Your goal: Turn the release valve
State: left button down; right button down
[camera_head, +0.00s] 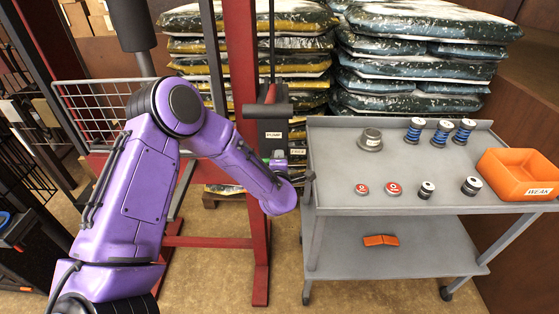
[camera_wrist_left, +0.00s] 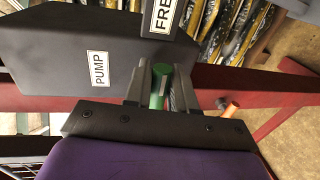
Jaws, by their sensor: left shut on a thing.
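In the head view, my left gripper (camera_head: 277,164) is at the red lift post, just below the pump block (camera_head: 270,110). The fingers hide much of the valve, so its turn angle cannot be told. My right gripper is out of view.
A grey cart (camera_head: 330,150) stands close right of the gripper, holding springs, small weights and an orange bin (camera_head: 520,175) labelled WEAK. Stacked bags (camera_head: 420,60) stand behind. The red lift frame (camera_head: 250,150) rises beside my arm. A wire mesh panel (camera_head: 95,105) is at left.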

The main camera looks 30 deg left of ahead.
pick_arm(q)
jog(key=shift+r, duration=0.15)
jog(key=c, duration=1.1)
grip_release()
jog(key=shift+o, duration=0.2)
jog(key=shift+s, duration=0.1)
jog(key=b+v, duration=0.2)
jog(key=v, duration=0.8)
jog(key=shift+d, duration=0.15)
jog(key=shift+s+r, duration=0.1)
